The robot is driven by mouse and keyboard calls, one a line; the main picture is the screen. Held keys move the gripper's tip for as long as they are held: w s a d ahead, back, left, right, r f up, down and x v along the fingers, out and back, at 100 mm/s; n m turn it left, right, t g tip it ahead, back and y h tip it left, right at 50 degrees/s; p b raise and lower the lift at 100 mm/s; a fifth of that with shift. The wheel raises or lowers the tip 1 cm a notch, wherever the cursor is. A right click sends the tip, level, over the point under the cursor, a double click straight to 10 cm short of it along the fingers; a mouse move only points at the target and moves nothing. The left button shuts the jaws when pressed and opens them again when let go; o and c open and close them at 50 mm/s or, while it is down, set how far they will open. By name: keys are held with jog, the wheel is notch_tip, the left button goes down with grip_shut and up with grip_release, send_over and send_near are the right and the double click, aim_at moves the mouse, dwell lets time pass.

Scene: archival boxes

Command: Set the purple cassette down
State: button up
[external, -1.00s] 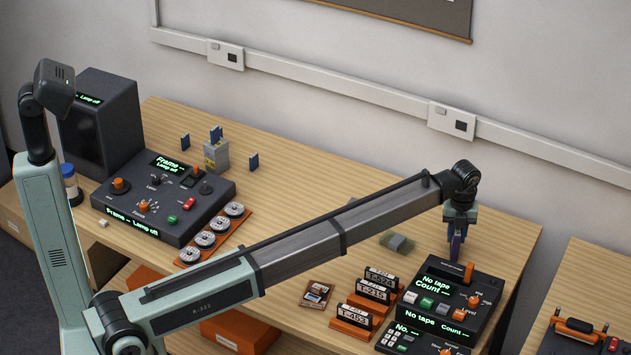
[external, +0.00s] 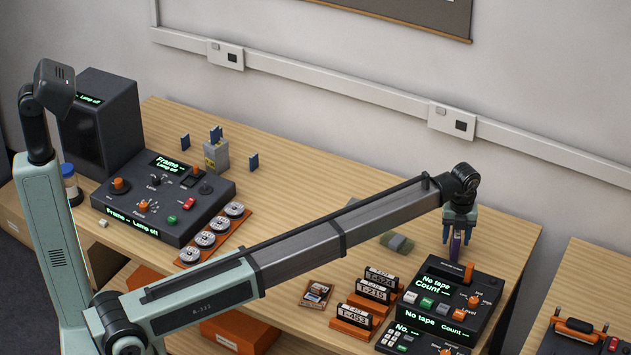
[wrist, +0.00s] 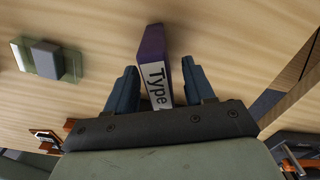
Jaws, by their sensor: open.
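The purple cassette (external: 454,246) stands upright on the wooden bench, just behind the tape machine in the external view. Its lower end is partly hidden by that machine. In the wrist view the cassette (wrist: 151,42) shows its white label with "Type" on it. My gripper (external: 459,228) is above and around the cassette with its jaws open. In the wrist view the two blue fingers of my gripper (wrist: 160,88) stand on either side of the cassette, with a gap visible on both sides.
The dark tape machine (external: 437,285), reading "No tape", is close in front of the cassette. A grey and green block (external: 397,243) lies to the left. Labelled cassettes in orange stands (external: 377,290) are farther front left. Bare bench (external: 340,185) lies behind.

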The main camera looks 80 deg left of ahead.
notch_tip(320, 180, up, 12)
jog(key=shift+r, duration=0.15)
dwell(0.4)
jog(key=shift+d, duration=0.1)
